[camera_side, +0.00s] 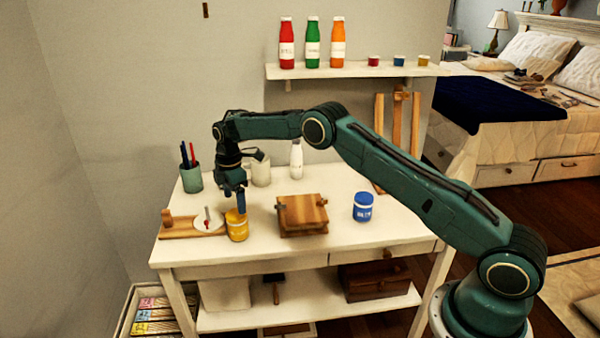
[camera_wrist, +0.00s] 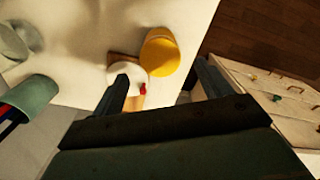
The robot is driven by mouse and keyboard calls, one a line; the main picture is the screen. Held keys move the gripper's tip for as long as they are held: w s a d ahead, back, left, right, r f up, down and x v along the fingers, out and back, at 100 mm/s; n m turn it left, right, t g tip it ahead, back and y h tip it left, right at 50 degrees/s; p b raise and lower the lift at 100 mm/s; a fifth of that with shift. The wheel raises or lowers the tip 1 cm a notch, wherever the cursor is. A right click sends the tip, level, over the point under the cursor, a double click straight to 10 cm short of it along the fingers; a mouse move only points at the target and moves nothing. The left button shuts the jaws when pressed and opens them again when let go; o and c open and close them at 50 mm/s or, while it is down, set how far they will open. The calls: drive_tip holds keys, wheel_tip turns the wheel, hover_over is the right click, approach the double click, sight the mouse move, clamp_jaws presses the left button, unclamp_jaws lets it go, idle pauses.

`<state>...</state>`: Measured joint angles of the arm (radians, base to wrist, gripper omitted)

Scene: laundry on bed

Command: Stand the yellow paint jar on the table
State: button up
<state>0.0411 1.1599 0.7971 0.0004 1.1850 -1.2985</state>
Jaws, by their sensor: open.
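The yellow paint jar (camera_side: 238,231) is at the front left of the white table (camera_side: 335,248), close to the front edge and beside the right end of a wooden board. It looks about upright in the side view. My gripper (camera_side: 240,207) points down just above the jar's top, its fingers apart. In the wrist view the jar (camera_wrist: 160,54) lies beyond the space between the open fingertips (camera_wrist: 163,70), and nothing is held. Whether a finger touches the jar cannot be told.
A white round dish (camera_side: 207,220) with a red item sits on the wooden board (camera_side: 180,232), left of the jar. A wooden box (camera_side: 303,217) and a blue jar (camera_side: 363,207) stand to the right. A pen cup (camera_side: 191,180) and white bottle (camera_side: 296,160) are behind.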

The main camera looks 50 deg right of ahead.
drive_tip(key=shift+r, duration=0.55)
drive_tip(key=shift+r, duration=0.45)
drive_tip(key=s+r+m+t, duration=0.1)
drive_tip(key=s+r+m, duration=0.35)
drive_tip(key=r, duration=0.95)
drive_tip(key=s+a+r+m+t, duration=0.1)
drive_tip(key=s+r+m, duration=0.1)
drive_tip(key=s+r, duration=0.65)
drive_tip(key=s+a+r+m+t, duration=0.15)
drive_tip(key=s+r, duration=0.35)
drive_tip(key=s, duration=0.7)
drive_tip(key=s+f+m+t, duration=0.1)
drive_tip(key=s+f+m, duration=0.1)
drive_tip(key=s, duration=0.9)
drive_tip(key=s+f+m+t, duration=0.1)
drive_tip(key=s+m, duration=0.3)
drive_tip(key=s, duration=0.7)
drive_tip(key=shift+f, duration=0.45)
